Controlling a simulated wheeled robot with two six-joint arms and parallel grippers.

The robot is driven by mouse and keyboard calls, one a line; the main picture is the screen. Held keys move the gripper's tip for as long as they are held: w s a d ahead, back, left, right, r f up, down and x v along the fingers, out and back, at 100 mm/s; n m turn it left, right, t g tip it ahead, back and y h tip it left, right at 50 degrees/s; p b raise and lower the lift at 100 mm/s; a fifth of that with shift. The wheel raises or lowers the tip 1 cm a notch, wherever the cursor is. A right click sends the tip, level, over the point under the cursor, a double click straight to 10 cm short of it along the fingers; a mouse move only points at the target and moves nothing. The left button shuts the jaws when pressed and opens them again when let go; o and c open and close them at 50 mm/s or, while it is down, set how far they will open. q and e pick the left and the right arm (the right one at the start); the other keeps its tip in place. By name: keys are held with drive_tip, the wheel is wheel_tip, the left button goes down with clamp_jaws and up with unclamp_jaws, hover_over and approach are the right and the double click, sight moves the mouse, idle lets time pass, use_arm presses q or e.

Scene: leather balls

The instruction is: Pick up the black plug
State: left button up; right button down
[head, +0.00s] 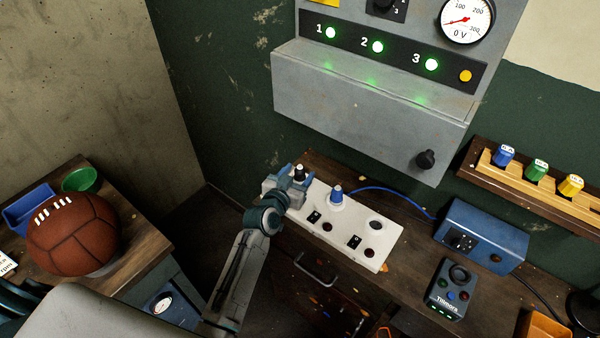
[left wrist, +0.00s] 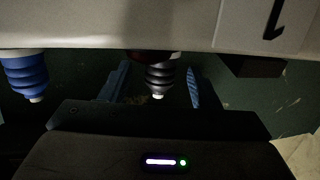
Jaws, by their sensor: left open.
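The black plug (head: 299,172) stands at the left end of the white socket board (head: 370,238) on the wooden bench. In the left wrist view the black plug (left wrist: 159,78) is ribbed, hangs upside down in the picture and shows between my two blue fingers. My left gripper (head: 291,182) is open at the board's left end, around or close beside the plug; whether the fingers touch it I cannot tell. The left gripper (left wrist: 153,86) shows a gap on both sides of the plug. My right gripper is in neither view.
A blue plug (head: 337,194) stands to the right on the same board, its blue cable running to a blue box (head: 482,237). A remote (head: 451,288) lies in front. A grey cabinet (head: 370,105) hangs above. A brown ball (head: 73,234) rests on the left table.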

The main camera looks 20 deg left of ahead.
use_arm(q)
drive_tip(key=shift+c, duration=0.5)
drive_tip(key=c, duration=0.9)
drive_tip(key=shift+r, duration=0.15)
